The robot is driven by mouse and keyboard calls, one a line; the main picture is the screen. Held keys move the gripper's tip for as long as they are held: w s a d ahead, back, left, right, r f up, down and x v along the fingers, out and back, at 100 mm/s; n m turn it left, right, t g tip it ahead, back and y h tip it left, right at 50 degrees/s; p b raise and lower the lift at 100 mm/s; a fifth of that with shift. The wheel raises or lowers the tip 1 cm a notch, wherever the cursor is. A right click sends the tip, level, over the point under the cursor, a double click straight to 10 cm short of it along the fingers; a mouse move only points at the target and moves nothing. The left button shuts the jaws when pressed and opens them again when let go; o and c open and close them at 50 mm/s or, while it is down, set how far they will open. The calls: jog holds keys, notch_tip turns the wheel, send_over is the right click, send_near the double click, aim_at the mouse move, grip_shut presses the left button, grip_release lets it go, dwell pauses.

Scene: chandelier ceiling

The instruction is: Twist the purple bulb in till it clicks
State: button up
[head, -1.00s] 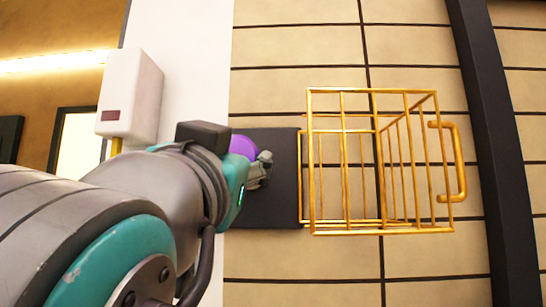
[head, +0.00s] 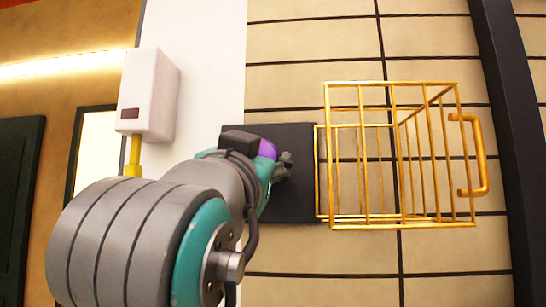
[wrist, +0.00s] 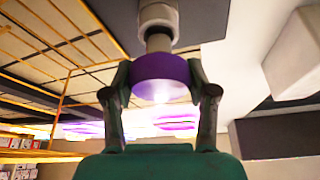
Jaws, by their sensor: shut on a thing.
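The purple bulb (wrist: 160,77) is between the two fingers of my gripper (wrist: 160,92) in the wrist view, and both fingers touch its sides. A grey neck (wrist: 158,43) runs from the bulb to a white round socket (wrist: 158,19). Whether the neck is fully seated in the socket cannot be told. In the head view the purple bulb (head: 267,149) shows partly behind my gripper (head: 284,163), in front of the dark panel (head: 293,203). The socket is hidden there.
A yellow wire cage (head: 398,225) with a handle stands out from the wall just right of the panel. A white box (head: 147,95) with a yellow pipe below it is on the left. A dark post (head: 505,120) stands at the far right.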

jog(key=shift+w, duration=0.85)
grip_shut()
jog(key=m+h, duration=0.1)
jog(key=m, duration=0.2)
jog(key=shift+f+m+g+h, duration=0.1)
jog(key=shift+m+g+h, duration=0.2)
jog(key=shift+g+h, duration=0.1)
jog(key=shift+w+m+g+h, duration=0.25)
jog(key=shift+m+g+h, duration=0.05)
jog(key=shift+m, duration=0.4)
jog(key=m+g+h, duration=0.1)
jog(key=m, duration=0.2)
jog(key=m+g+h, duration=0.1)
jog(key=m, duration=0.2)
jog(key=shift+s+d+m, duration=0.15)
jog(key=shift+m, duration=0.15)
jog(key=m+g, duration=0.1)
jog(key=m, duration=0.3)
jog(key=shift+d+f+m+g, duration=0.1)
jog(key=shift+f+m+g, duration=0.05)
jog(key=shift+m+g, duration=0.2)
jog(key=shift+w, duration=0.35)
jog(key=shift+w, duration=0.5)
